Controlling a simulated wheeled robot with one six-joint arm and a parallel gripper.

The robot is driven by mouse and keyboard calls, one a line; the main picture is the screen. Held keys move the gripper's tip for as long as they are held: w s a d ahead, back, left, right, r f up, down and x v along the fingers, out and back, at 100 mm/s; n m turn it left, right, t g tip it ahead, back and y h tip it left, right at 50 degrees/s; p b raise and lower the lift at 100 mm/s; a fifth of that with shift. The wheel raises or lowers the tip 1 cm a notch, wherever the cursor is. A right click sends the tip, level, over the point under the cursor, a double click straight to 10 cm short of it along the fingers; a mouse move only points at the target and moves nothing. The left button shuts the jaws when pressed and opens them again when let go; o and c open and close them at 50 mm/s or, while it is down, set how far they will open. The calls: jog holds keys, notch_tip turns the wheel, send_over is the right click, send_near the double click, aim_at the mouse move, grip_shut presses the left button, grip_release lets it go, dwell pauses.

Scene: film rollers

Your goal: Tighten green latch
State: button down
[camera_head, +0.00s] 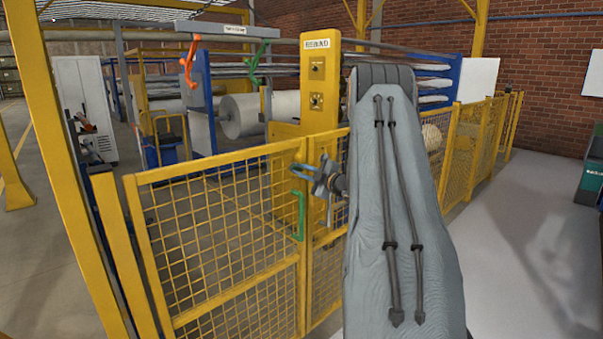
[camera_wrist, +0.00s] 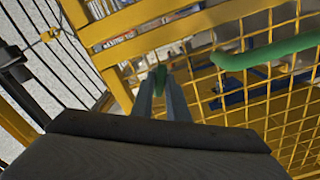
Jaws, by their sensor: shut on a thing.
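A green latch (camera_head: 255,62) hangs from the machine's cross bar at the upper middle, beside an orange latch (camera_head: 190,62). A green handle (camera_head: 299,214) is fixed upright on the gate's edge and shows close in the wrist view (camera_wrist: 270,52). My gripper (camera_head: 298,170) is at the top of the gate, just above that handle and well in front of the hanging latch. In the wrist view, its fingers are shut on a small green piece (camera_wrist: 160,78) between their tips. I cannot tell which part this piece belongs to; the fingers mostly hide it.
The yellow mesh gate (camera_head: 225,240) stands between my base and the machine. A yellow post (camera_head: 318,85) with controls rises behind it. White rolls (camera_head: 240,115) lie beyond. More yellow fence (camera_head: 465,150) runs back to the right. The floor (camera_head: 530,235) at the right is clear.

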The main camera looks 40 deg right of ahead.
jog(key=m, duration=0.5)
jog(key=shift+m, duration=0.3)
jog(key=m+p, duration=0.1)
jog(key=m, duration=0.4)
jog(key=shift+m, duration=0.4)
jog(key=c, duration=1.8)
grip_release()
jog(key=shift+o, duration=0.2)
jog(key=s+b, duration=0.2)
jog(key=s, duration=0.5)
jog(key=shift+s+d, duration=0.3)
jog(key=shift+s, duration=0.1)
